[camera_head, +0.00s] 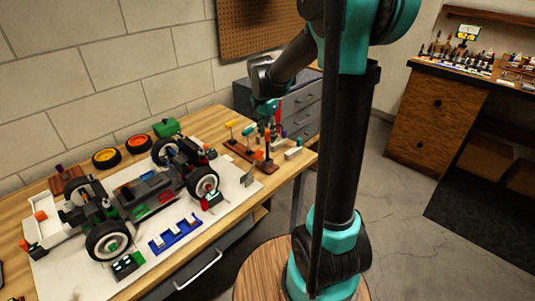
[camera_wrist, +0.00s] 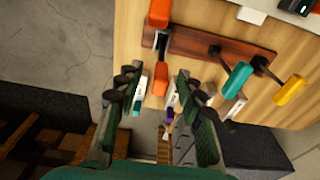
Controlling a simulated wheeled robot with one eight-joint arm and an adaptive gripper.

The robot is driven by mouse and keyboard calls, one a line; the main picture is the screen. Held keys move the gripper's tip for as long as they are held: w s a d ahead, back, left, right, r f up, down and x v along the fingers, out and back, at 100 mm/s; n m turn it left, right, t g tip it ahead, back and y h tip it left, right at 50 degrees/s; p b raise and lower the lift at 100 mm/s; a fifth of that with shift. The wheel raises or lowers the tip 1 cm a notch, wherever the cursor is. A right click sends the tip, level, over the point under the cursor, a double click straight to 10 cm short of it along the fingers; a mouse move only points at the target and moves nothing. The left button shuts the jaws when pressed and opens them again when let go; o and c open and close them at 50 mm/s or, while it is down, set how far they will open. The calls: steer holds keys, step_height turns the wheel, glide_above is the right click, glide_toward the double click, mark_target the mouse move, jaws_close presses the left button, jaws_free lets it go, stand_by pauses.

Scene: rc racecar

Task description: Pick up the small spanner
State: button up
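My gripper (camera_wrist: 156,76) is open, its two fingers apart over the tool end of the workbench. In the head view my gripper (camera_head: 267,112) hangs above the wooden tool rack (camera_head: 236,149). Between the fingers in the wrist view are an orange handle (camera_wrist: 160,78) and a slim pale tool with a purple end (camera_wrist: 169,115). Another pale tool with a teal end (camera_wrist: 137,108) shows beside the left finger. A further pale tool (camera_wrist: 236,107) lies right of the right finger. These may be spanners, but I cannot tell which is the small one. My fingers partly hide them.
The rack (camera_wrist: 207,46) also carries a teal-handled tool (camera_wrist: 238,79) and a yellow-handled tool (camera_wrist: 290,90). The RC car (camera_head: 142,195) stands on a white board left of the rack. A grey drawer cabinet (camera_head: 301,105) stands behind the bench's end. Open floor lies right of the bench.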

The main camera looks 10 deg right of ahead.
steer(key=shift+c, duration=0.5)
jaws_close()
steer(key=shift+r, duration=0.1)
